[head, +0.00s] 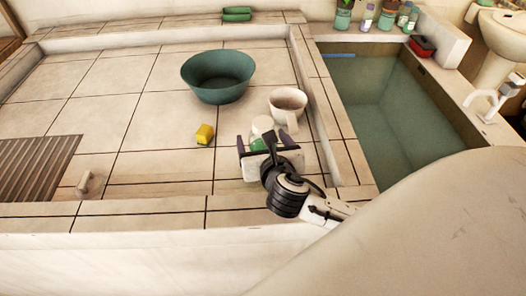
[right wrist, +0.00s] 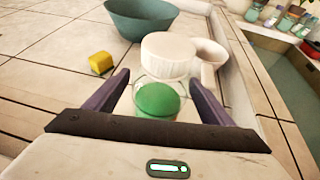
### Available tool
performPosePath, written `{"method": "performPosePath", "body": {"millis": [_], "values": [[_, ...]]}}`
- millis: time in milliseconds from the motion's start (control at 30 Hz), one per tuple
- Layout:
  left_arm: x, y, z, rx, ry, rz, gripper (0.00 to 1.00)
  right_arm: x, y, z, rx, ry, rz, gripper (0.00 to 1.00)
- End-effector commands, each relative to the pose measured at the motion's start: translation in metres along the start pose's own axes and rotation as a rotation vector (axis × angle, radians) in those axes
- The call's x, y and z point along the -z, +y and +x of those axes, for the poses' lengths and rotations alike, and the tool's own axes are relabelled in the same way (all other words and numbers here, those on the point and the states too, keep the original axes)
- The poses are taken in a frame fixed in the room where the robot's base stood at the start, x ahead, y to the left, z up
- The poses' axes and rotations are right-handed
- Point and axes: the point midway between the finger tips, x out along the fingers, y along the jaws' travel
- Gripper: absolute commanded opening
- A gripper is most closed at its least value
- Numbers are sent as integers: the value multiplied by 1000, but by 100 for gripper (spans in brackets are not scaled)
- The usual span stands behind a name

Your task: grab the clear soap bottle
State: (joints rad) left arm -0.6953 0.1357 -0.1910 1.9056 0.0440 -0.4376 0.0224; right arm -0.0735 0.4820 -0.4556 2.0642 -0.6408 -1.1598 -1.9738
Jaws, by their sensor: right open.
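The clear soap bottle has a white cap (head: 262,124) and green contents (head: 257,143), and stands upright on the tiled surface. In the right wrist view its white cap (right wrist: 168,54) and clear body with green inside (right wrist: 157,98) show large. My right gripper (head: 265,142) is open, with its two purple fingers on either side of the bottle. In the right wrist view the fingers (right wrist: 158,80) appear apart from the glass. The bottle's lower part is hidden behind the gripper's palm. My left gripper is not in view.
A white mug (head: 286,100) stands just behind the bottle, with a teal basin (head: 218,83) farther back. A yellow block (head: 204,134) lies to the left. A raised tiled edge and a sunken basin (head: 385,120) are at right. Left tiles are mostly clear.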

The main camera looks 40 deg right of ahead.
Motion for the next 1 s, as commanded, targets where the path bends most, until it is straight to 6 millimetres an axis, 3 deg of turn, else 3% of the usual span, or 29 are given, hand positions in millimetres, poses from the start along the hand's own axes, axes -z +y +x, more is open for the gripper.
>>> {"method": "performPosePath", "body": {"millis": [167,433,767,1000], "values": [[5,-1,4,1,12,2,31,0,0,21,0,-1,0,76],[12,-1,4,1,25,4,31,0,0,23,-1,0,-1,76],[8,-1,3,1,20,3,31,0,0,23,-1,0,-1,20],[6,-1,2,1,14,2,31,-3,0,22,-1,-4,0,19]]}}
